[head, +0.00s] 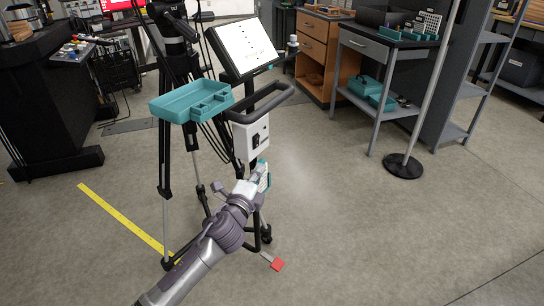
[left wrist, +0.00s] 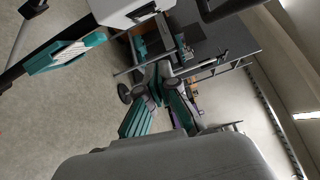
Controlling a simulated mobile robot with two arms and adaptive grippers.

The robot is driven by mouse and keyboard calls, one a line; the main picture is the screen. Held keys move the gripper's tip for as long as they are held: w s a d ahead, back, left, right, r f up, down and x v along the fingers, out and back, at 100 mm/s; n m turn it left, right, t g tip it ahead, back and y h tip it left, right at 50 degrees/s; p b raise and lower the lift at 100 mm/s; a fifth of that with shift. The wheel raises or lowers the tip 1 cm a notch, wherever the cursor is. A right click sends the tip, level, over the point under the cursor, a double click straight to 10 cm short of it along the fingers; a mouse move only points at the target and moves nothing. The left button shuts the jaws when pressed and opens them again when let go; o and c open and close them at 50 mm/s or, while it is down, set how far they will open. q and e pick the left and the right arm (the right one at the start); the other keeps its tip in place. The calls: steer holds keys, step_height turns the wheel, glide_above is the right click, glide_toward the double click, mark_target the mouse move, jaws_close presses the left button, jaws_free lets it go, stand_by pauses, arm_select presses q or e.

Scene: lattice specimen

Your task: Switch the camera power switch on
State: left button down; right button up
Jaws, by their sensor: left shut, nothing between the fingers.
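The camera power switch (head: 256,140) is a small dark rocker on the front of a white box (head: 242,150), below a black looped handle. Its on or off position is too small to read. My left gripper (head: 259,174) is below the box, apart from the switch, and is shut and empty. In the left wrist view its fingers (left wrist: 158,80) come together in the lower middle. The white box (left wrist: 116,8) is cut off by the top edge there, with a dark part of the switch (left wrist: 143,13) showing. My right gripper is not in view.
A teal tray (head: 178,108) sits left of the box by the black tripod. A tilted white screen (head: 240,50) stands above. A metal pole on a round black base (head: 403,167) and a grey workbench (head: 379,48) stand right. Floor at lower right is clear.

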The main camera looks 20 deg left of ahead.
mark_target(259, 144)
arm_select(q)
steer(key=shift+r, duration=0.15)
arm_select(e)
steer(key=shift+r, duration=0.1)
arm_select(q)
steer(key=w+a, duration=0.1)
steer(key=w, duration=0.2)
steer(key=w+a+b, duration=0.1)
steer(key=w, duration=0.3)
steer(key=w+a, duration=0.1)
steer(key=w, duration=0.3)
steer(key=shift+w+a+r, duration=0.1)
steer(key=shift+a+r, duration=0.05)
steer(key=shift+r, duration=0.2)
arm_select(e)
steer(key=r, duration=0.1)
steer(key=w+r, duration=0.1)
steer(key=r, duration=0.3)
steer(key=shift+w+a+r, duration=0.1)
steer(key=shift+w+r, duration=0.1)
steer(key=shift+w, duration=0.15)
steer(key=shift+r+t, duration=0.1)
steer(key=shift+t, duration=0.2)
